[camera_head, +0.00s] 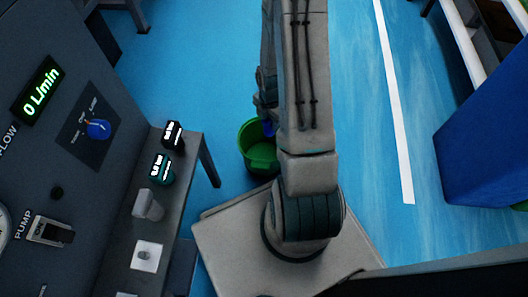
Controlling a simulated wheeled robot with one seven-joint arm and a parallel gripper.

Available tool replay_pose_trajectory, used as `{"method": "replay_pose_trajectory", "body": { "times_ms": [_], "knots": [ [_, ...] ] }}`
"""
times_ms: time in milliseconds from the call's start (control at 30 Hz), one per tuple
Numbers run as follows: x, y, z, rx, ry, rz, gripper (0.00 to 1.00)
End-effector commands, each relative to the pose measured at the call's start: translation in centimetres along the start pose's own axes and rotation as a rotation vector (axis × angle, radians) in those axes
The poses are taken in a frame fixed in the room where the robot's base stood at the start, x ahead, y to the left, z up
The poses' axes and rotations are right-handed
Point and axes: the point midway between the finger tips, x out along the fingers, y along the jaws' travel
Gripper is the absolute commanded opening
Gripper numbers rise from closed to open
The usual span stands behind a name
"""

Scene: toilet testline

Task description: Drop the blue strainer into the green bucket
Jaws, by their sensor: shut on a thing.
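The green bucket (260,157) stands on the blue floor, just left of my arm, which hides its right side. A small patch of the blue strainer (269,128) shows at the bucket's upper right rim, beside my arm; most of it is hidden. My gripper (265,112) is mostly hidden behind my arm, at the bucket's far side. It is shut on the blue strainer, over or at the bucket's rim. How far the strainer is above the bucket cannot be told.
A grey bench (183,185) with several small fittings stands left of the bucket, its leg close by. A control panel (75,120) with a flow display fills the left. A large blue bin (485,135) stands at right. The floor beyond is clear.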

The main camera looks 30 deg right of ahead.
Motion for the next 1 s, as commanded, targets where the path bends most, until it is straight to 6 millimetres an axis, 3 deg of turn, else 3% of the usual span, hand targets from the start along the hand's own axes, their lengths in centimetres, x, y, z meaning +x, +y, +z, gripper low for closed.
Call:
{"method": "replay_pose_trajectory", "body": {
  "times_ms": [33,200,567,600,667,1000],
  "knots": [
    [1.2,0.0,0.0,0.0,0.0,-0.001,0.12],
    [3.0,0.0,0.0,0.001,0.0,-0.001,0.12],
    [3.4,0.0,0.0,0.001,0.0,0.0,0.12],
    [3.3,0.0,0.0,0.001,0.0,0.0,0.42],
    [3.3,0.0,0.0,0.001,0.0,0.0,0.59],
    [3.1,0.0,0.0,0.002,0.0,0.0,0.62]
  ]
}}
